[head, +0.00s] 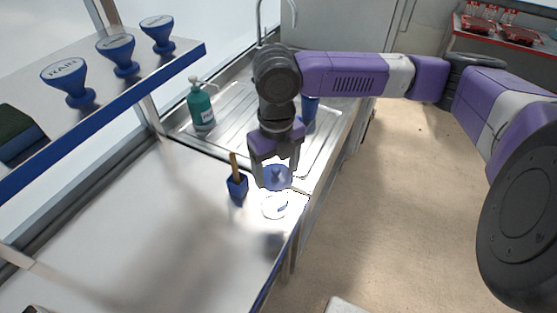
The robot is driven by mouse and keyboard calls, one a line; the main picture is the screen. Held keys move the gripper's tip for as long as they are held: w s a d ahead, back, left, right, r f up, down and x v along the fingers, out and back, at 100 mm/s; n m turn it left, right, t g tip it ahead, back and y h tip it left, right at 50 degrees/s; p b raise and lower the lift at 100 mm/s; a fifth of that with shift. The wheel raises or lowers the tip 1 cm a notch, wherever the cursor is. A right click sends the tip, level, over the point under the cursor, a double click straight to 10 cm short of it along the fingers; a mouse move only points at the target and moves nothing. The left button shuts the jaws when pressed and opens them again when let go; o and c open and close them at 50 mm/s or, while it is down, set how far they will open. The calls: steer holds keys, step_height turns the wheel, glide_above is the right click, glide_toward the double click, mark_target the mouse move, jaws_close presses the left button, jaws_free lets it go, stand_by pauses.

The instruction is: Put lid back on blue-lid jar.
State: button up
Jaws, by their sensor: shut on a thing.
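My gripper (274,178) points down over the near end of the bench and is shut on a blue lid (276,184). The pale, glassy jar (273,207) stands on the bench just below the lid, near the bench's right edge. The lid shows above the jar in the picture; I cannot tell whether they touch. The jar's rim is hard to make out against the bright surface.
A blue holder with a wooden handle (237,186) stands close left of the gripper. A green pump bottle (201,107) is by the sink drainer (235,110). Blue stamps (122,55) stand on the shelf at upper left. The bench (150,225) is clear at front left.

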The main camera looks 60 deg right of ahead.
mark_target(275, 186)
steer(key=n, duration=0.2)
steer(key=shift+w+d+f+n, duration=0.2)
steer(key=shift+w+n, duration=0.15)
steer(key=shift+n, duration=0.05)
steer(key=shift+f+b, duration=2.45)
steer(key=shift+f, duration=0.7)
steer(key=shift+a+f, duration=0.1)
steer(key=shift+f, duration=0.05)
steer(key=o, duration=1.4)
steer(key=shift+o, duration=0.2)
steer(key=shift+r+p, duration=2.65)
steer(key=shift+r, duration=0.9)
